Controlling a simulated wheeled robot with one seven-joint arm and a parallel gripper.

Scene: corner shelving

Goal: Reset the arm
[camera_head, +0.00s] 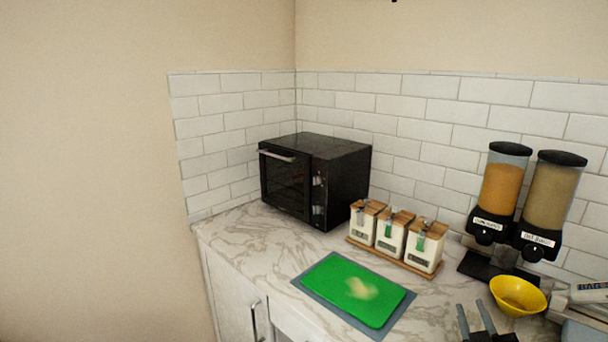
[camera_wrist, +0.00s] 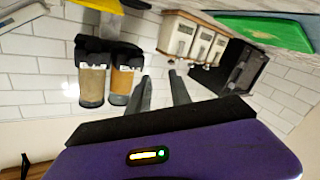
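My gripper (camera_head: 474,318) shows at the bottom right of the head view, its two dark fingers apart with nothing between them. It appears in front of the counter, left of the yellow bowl in the picture. In the wrist view, which looks upside down, the two grey fingers of my gripper (camera_wrist: 161,86) stand apart and empty, with white tiles between them. The purple wrist housing (camera_wrist: 190,145) fills the lower part. The rest of my arm is out of the head view.
The marble counter (camera_head: 240,232) carries a black oven (camera_head: 335,185), three canisters on a wooden tray (camera_head: 390,257), two dispensers (camera_head: 500,190) (camera_head: 548,205), a yellow bowl (camera_head: 518,296) and a green board (camera_head: 340,278) with a beige item. White tiled walls stand behind.

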